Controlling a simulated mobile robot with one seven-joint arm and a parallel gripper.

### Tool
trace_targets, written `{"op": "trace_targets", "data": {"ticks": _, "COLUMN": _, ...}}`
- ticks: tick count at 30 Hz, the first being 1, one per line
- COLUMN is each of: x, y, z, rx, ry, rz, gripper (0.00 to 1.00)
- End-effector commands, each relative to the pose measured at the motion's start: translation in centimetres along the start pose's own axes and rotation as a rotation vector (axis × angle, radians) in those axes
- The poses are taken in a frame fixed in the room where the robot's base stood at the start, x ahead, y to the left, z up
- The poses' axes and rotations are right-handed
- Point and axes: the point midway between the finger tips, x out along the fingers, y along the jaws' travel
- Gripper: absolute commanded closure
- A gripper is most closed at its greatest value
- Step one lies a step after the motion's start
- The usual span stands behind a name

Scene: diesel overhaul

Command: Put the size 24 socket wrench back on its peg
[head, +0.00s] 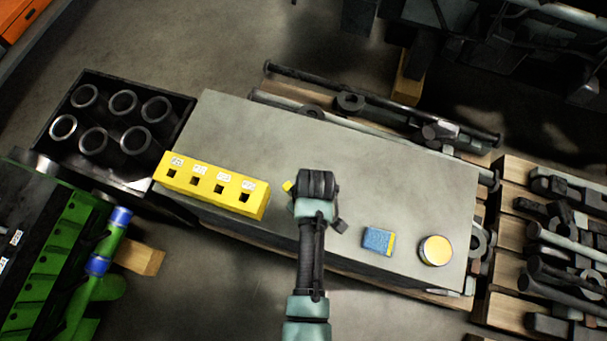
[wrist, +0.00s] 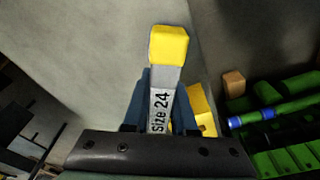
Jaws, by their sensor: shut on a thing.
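My gripper (head: 316,188) is over the middle of the grey table in the head view. It is shut on the size 24 socket wrench (wrist: 160,108), a grey bar marked "Size 24" with a yellow end, standing between the jaws in the wrist view. In the head view only a bit of its yellow end (head: 287,187) shows left of my gripper; most of it is hidden. The yellow rack (head: 207,191), with several square holes and small white labels, is on the table to the left, apart from my gripper. Part of it shows in the wrist view (wrist: 200,108).
A blue and yellow sponge (head: 378,241) and a round tin (head: 436,250) stand on the table (head: 400,180) at the right. A black crate (head: 60,160) of metal rings and a green engine block (head: 50,250) are at the left. The table between rack and gripper is clear.

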Motion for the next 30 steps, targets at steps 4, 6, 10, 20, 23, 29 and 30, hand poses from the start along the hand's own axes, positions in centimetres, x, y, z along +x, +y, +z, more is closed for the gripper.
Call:
{"op": "trace_targets", "data": {"ticks": 4, "x": 0.68, "y": 0.05, "z": 0.04, "rx": 0.000, "ry": 0.001, "rz": 0.001, "gripper": 1.00}}
{"op": "trace_targets", "data": {"ticks": 6, "x": 0.84, "y": 0.05, "z": 0.06, "rx": 0.000, "ry": 0.001, "rz": 0.001, "gripper": 1.00}}
{"op": "trace_targets", "data": {"ticks": 10, "x": 0.71, "y": 0.05, "z": 0.05, "rx": 0.000, "ry": 0.001, "rz": 0.001, "gripper": 0.54}}
{"op": "trace_targets", "data": {"ticks": 20, "x": 0.80, "y": -0.04, "z": 0.14, "rx": 0.000, "ry": -0.001, "rz": -0.001, "gripper": 0.33}}
{"op": "trace_targets", "data": {"ticks": 23, "x": 0.79, "y": -0.03, "z": 0.14, "rx": 0.000, "ry": -0.001, "rz": -0.001, "gripper": 0.15}}
{"op": "trace_targets", "data": {"ticks": 29, "x": 0.77, "y": -0.01, "z": 0.12, "rx": 0.000, "ry": 0.000, "rz": -0.001, "gripper": 0.05}}
{"op": "trace_targets", "data": {"ticks": 30, "x": 0.77, "y": -0.01, "z": 0.12, "rx": 0.000, "ry": 0.000, "rz": 0.000, "gripper": 0.05}}
